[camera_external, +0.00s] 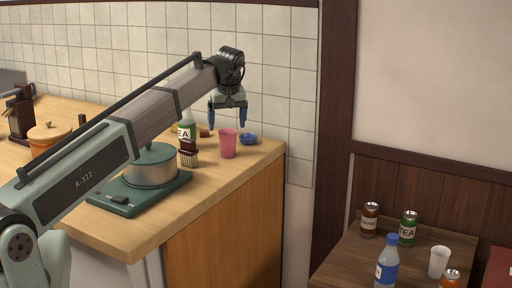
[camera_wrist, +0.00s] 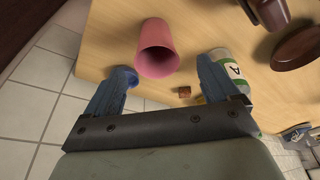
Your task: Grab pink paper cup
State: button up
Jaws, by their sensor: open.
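The pink paper cup (camera_external: 228,143) stands upright near the right end of the wooden counter. In the wrist view the cup (camera_wrist: 158,50) shows just beyond the fingertips, roughly between the two fingers, with its open mouth toward the camera. My gripper (camera_external: 228,118) is open and empty, with its blue fingers pointing down above the cup in the external view. It also shows in the wrist view (camera_wrist: 165,85). I see no finger touching the cup.
A blue bowl (camera_external: 249,139) is right of the cup. The tiled wall (camera_external: 270,60) is close behind.

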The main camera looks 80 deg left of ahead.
aim_at(227, 132)
jog(key=shift+x, duration=3.65)
jog(key=shift+w+r, duration=0.1)
jog(key=shift+w, duration=0.1)
jog(key=shift+c, duration=0.3)
jog(key=c, duration=1)
